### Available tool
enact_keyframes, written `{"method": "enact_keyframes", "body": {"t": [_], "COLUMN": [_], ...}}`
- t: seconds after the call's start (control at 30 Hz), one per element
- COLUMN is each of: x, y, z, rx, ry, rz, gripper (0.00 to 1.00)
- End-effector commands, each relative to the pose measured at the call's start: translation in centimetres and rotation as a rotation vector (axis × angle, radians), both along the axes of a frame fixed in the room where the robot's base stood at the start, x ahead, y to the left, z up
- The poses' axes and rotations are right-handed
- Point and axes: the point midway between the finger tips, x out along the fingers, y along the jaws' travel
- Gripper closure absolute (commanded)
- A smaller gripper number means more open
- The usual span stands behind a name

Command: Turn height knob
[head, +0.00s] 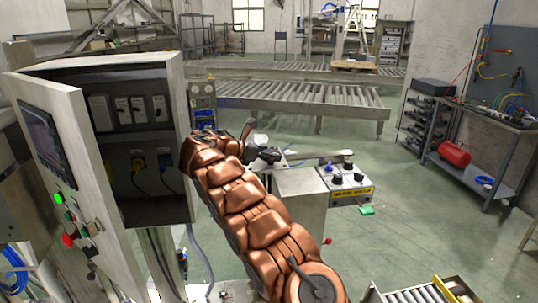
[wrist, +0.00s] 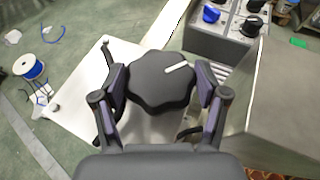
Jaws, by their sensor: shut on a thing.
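The height knob (wrist: 158,88) is a dark, scalloped knob with a white pointer line, seen in the middle of the wrist view. The line points to the upper right. My gripper (wrist: 162,90) has one finger on each side of the knob and is shut on it. In the head view my gripper (head: 264,156) is at the end of my copper arm, small and partly hidden, and I cannot make out the knob there.
A control box (head: 347,184) with several knobs stands right of my gripper; it also shows in the wrist view (wrist: 225,40). An open cabinet door (head: 75,170) with a screen and buttons is at left. Roller conveyors (head: 300,98) lie behind.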

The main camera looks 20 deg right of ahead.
Motion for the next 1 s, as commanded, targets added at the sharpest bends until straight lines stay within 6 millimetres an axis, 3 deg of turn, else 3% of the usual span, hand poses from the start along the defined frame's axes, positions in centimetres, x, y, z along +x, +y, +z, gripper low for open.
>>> {"method": "enact_keyframes", "body": {"t": [0.37, 0.4, 0.6, 1.0], "x": [-0.02, -0.01, 0.01, 0.01], "y": [-0.12, -0.12, -0.07, -0.03], "z": [0.15, 0.14, 0.07, 0.04], "rx": [-0.002, -0.002, -0.001, -0.001], "ry": [-0.001, -0.001, -0.001, 0.000], "rz": [-0.002, -0.002, -0.001, 0.002], "gripper": [0.62, 0.23, 0.02, 0.02]}}
